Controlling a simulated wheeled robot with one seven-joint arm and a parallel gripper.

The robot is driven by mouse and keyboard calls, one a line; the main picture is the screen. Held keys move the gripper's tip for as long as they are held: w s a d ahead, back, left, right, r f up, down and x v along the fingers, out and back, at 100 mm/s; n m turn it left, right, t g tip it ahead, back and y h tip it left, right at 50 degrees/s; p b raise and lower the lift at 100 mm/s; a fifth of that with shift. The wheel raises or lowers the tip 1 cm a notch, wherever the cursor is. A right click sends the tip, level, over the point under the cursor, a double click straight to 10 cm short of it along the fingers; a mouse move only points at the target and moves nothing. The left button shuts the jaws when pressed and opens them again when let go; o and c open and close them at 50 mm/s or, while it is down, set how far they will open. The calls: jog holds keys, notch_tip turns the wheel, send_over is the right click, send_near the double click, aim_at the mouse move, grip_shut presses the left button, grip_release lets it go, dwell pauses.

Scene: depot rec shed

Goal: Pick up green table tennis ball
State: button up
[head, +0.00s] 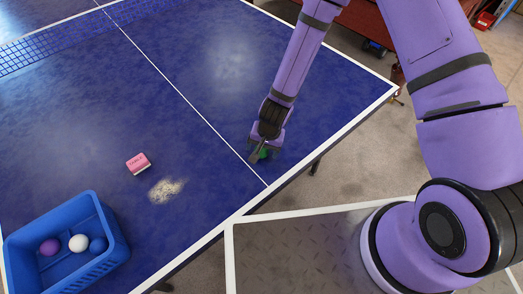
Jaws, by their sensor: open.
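The green table tennis ball (264,153) is on the blue table near its front right edge, just right of the white centre line. It is partly hidden behind my gripper (260,154). My gripper points down at the ball, with its fingers at or around it; I cannot tell whether they touch it. The fingers are open.
A blue basket (117,232) at the lower left holds a purple ball (49,247), a white ball (78,243) and a blue ball (98,245). The net (60,47) crosses the far left.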

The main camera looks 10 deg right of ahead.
jog(key=shift+w+a+f, duration=0.1)
jog(key=shift+a+f, duration=0.05)
jog(key=shift+f, duration=0.65)
jog(key=c, duration=1)
jog(key=shift+r, duration=0.15)
